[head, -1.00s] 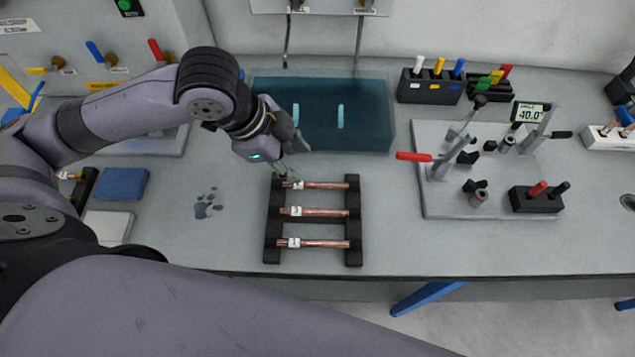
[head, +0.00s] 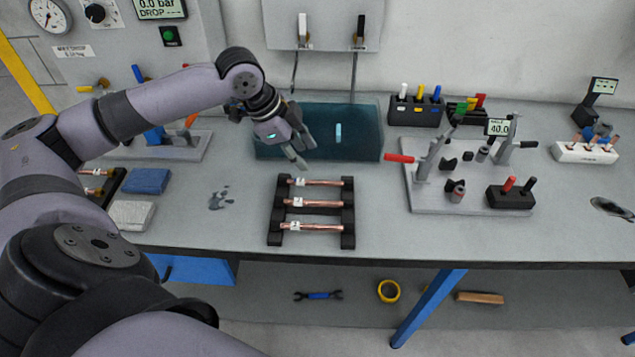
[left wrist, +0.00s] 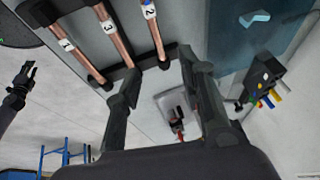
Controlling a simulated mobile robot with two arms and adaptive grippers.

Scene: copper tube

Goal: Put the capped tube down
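Three copper tubes with white labels lie across a black rack (head: 348,226) at the front middle of the table: a back tube (head: 325,183), a middle tube (head: 322,206) and a front tube (head: 320,228). I cannot make out a cap on any of them. My left gripper (head: 298,155) is just behind and above the rack, apart from the tubes. In the left wrist view its fingers (left wrist: 160,105) are spread with nothing between them, and the tubes (left wrist: 115,38) rest beyond them. A dark gripper, apparently my right one (left wrist: 22,80), shows at the left edge there; its opening is unclear.
A teal translucent tank (head: 360,140) stands behind the rack. A clamp board with red-handled levers (head: 430,195) is to the right. A blue block (head: 147,181), a grey block (head: 131,215) and another tube rack (head: 110,187) are at left.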

